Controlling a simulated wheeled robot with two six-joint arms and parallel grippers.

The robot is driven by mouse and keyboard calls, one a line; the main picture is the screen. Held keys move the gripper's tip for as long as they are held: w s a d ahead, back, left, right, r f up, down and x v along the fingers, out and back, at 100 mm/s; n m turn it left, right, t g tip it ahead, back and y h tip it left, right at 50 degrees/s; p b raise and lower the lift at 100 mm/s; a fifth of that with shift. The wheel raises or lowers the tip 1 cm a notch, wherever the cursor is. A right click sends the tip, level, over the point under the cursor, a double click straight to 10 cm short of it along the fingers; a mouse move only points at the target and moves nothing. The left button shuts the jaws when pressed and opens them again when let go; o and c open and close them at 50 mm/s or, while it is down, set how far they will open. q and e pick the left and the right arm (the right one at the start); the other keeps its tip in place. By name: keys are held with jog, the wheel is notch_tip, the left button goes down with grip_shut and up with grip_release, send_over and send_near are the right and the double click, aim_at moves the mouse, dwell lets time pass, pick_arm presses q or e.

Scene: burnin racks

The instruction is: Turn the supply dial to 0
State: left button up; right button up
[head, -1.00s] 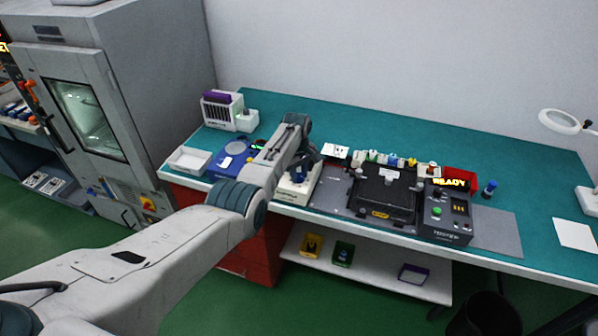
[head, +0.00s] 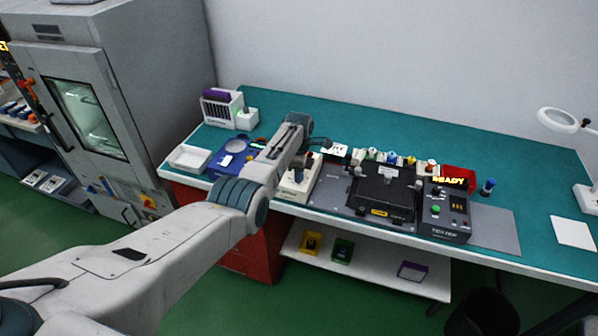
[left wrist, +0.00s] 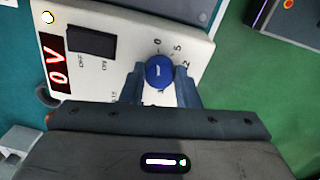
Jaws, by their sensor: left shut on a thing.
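The supply is a cream box (head: 297,191) near the front edge of the bench. In the left wrist view its panel (left wrist: 112,22) fills the upper left, with a red display (left wrist: 55,62) reading 0 V and a black OFF/ON switch (left wrist: 91,41). The blue dial (left wrist: 159,71) has printed numbers around it, including 0, 5 and 12. My left gripper (left wrist: 160,82) is shut on the dial, one finger on each side. A short white mark shows on the dial top; which number it points at is hard to tell. My right gripper is out of view.
Right of the supply stand a black fixture (head: 383,193) and a control box (head: 446,211) lit READY. A blue device (head: 232,160) and a white tray (head: 188,158) lie to the left.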

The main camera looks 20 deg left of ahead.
pick_arm(q)
jog(key=shift+w+r+n, duration=0.1)
jog(key=shift+r+n, duration=0.05)
jog(key=shift+n, duration=0.15)
jog(key=o, duration=1)
jog(key=shift+s+r+b, duration=0.15)
jog(key=shift+r+b, duration=0.45)
jog(key=shift+r, duration=2.1)
jog(key=shift+s+r+b, duration=0.15)
jog(key=shift+r+b, duration=0.4)
jog(key=shift+r, duration=2.1)
